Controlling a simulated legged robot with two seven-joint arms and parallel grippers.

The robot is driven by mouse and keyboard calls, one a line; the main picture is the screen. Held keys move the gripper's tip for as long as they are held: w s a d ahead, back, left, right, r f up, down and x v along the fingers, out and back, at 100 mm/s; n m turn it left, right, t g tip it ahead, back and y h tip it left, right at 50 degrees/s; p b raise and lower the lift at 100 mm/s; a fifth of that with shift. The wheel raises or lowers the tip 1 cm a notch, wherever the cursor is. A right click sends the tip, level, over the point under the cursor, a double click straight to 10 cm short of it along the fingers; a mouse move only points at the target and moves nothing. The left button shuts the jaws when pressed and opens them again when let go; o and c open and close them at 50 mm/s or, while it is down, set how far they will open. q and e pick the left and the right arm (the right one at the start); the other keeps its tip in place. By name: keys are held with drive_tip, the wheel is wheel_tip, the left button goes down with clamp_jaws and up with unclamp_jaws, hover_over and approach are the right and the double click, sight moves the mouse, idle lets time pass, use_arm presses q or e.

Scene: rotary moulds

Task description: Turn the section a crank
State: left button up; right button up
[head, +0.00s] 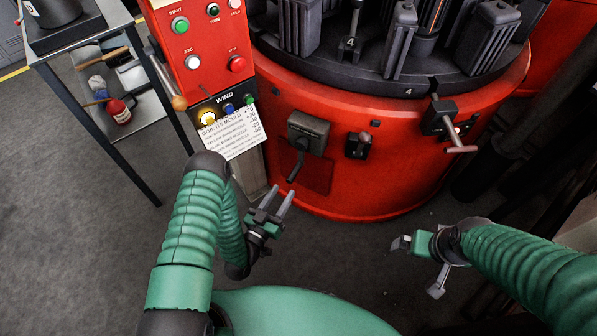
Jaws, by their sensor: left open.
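A crank (459,149) with a pale bar handle sticks out from a black block on the right of the red round machine base (345,185). A dark box with a downward lever (303,132) is mounted further left on the base. No label naming section a is readable, so I cannot tell which one it marks. My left gripper (276,202) is open and empty, below and left of the lever, apart from it. My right gripper (416,267) has its fingers spread and is empty, low in front of the base, well below the crank.
A small black switch (358,145) sits between lever and crank. A red control panel (203,50) with buttons and a paper list (233,132) stands left of the base. A metal cart (100,120) is at far left. The floor in front is clear.

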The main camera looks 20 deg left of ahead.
sight(297, 168)
use_arm(q)
drive_tip(key=w, duration=0.3)
drive_tip(key=w+d+b, duration=0.1)
drive_tip(key=w, duration=0.3)
drive_tip(key=w+d+b, duration=0.1)
drive_tip(key=w, duration=0.2)
drive_tip(key=shift+w, duration=0.35)
drive_tip(key=shift+w+d, duration=0.1)
drive_tip(key=shift+w, duration=0.1)
drive_tip(key=shift+c, duration=0.4)
clamp_jaws()
